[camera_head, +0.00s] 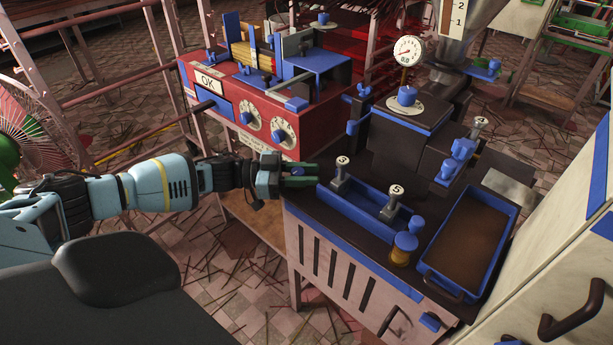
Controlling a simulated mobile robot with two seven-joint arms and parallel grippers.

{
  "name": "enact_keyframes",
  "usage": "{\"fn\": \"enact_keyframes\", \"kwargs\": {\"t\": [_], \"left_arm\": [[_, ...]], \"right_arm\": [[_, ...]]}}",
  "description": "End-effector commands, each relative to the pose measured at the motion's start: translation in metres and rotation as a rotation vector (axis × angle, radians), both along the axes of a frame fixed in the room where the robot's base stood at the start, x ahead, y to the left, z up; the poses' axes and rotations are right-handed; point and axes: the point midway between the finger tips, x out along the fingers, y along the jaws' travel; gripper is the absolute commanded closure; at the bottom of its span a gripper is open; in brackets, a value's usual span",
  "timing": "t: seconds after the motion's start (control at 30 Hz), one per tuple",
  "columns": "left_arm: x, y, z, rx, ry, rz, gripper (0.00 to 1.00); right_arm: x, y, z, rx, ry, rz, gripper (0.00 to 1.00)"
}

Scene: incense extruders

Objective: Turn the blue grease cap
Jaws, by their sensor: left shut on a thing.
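My left gripper (302,175) reaches in from the left, its green fingers level and pointing right at the near left corner of the dark machine bench. It is shut on a small blue cap (298,171), which I take to be the blue grease cap. Only a little of the cap shows between the fingers, so how far it is turned cannot be seen. My right gripper is not in view.
A blue trough (361,210) with numbered plungers stands just right of the gripper. Beyond are a brown-filled blue tray (471,238), a yellow jar with blue lid (404,246) and a dial gauge (408,50). A red control box (229,117) stands behind my left arm.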

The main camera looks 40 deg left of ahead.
Motion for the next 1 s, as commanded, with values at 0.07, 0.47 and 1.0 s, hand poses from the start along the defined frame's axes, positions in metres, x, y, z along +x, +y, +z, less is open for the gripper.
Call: {"fn": "enact_keyframes", "kwargs": {"t": [0.07, 0.47, 1.0], "left_arm": [[0.0005, 0.0004, 0.0002, -0.001, -0.001, -0.013, 0.95], [0.0002, -0.0006, 0.0014, -0.002, -0.002, -0.028, 0.95], [-0.0015, -0.0025, -0.0005, -0.002, 0.0, -0.033, 0.51]], "right_arm": [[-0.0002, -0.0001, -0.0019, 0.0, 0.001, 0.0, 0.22], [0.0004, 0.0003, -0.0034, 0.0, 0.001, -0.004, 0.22], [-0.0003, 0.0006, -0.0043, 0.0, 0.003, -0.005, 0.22]]}}
